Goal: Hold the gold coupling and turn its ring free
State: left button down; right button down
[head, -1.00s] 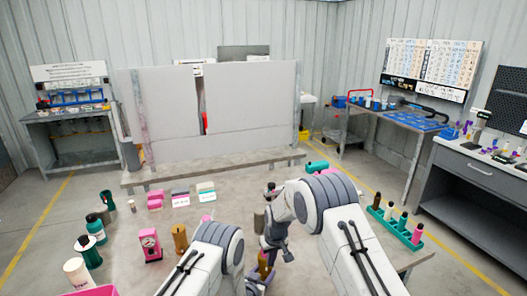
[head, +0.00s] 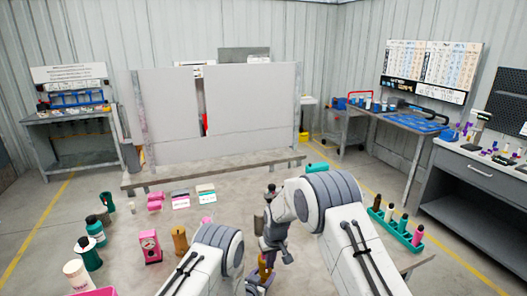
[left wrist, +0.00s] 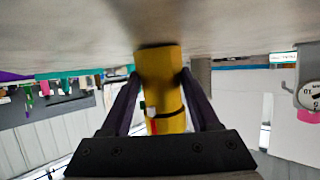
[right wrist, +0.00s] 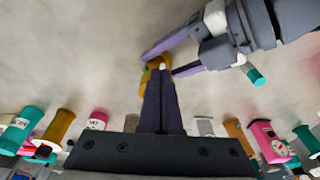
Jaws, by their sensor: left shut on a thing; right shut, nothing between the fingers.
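The gold coupling (left wrist: 160,75) shows in the left wrist view as a yellow cylinder with a dark band and a small red mark. My left gripper (left wrist: 159,84) is shut on it, one finger on each side. In the head view, the coupling (head: 264,262) is mostly hidden between my arms. In the right wrist view, part of the coupling (right wrist: 146,78) shows behind my right fingertips, with the left gripper's fingers beside it. My right gripper (right wrist: 161,68) is shut and empty, its tips close to the coupling; I cannot tell whether they touch.
A pink gauge block (head: 150,246) and a brown-gold cylinder (head: 180,239) stand left of my arms. Teal bottles (head: 88,254) stand farther left. A teal rack (head: 395,228) with several bottles is at the right. A large grey panel (head: 250,98) stands behind the table.

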pick_arm(q)
jog(key=shift+s+f, duration=0.15)
jog(key=shift+f, duration=0.1)
pick_arm(e)
jog(key=shift+w+r, duration=0.2)
jog(key=shift+r, duration=2.3)
pick_arm(q)
jog(key=shift+c, duration=0.2)
grip_release()
jog(key=shift+r, duration=0.15)
